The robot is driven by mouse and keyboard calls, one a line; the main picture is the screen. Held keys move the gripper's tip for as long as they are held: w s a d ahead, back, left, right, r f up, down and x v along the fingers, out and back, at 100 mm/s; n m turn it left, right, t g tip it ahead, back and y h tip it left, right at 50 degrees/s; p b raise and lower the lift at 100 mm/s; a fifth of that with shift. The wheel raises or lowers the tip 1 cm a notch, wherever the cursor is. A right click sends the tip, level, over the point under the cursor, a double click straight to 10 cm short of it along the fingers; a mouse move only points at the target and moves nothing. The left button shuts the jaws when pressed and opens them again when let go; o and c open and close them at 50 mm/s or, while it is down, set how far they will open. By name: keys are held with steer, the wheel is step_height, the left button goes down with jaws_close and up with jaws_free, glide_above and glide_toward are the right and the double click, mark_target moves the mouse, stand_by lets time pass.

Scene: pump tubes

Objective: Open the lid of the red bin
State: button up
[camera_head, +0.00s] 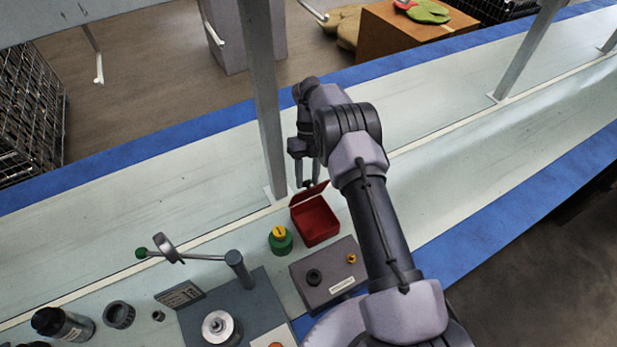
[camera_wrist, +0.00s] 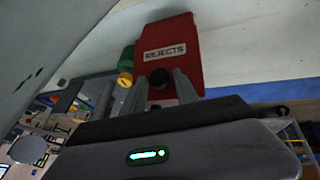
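The red bin (camera_head: 318,224) sits on the pale bench, and its inside shows from above. Its lid (camera_head: 309,194) is raised on the far side, tilted up from the box. In the wrist view the red lid (camera_wrist: 185,50) carries a "REJECTS" label and a dark round knob (camera_wrist: 159,78). My gripper (camera_head: 307,183) is at the lid's far side, close to it. In the wrist view my gripper's fingers (camera_wrist: 160,82) are apart, with the knob showing between their tips. I cannot tell whether either finger touches the knob or lid.
A green container with a yellow top (camera_head: 281,239) stands just left of the bin. A grey control box (camera_head: 328,275) is in front of it. A metal post (camera_head: 262,100) rises behind, left of my gripper. The bench right of my arm is clear.

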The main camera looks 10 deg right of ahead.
steer(key=p+v, duration=0.1)
steer(key=v, duration=0.6)
steer(key=shift+r, duration=0.25)
steer(key=shift+w, duration=0.1)
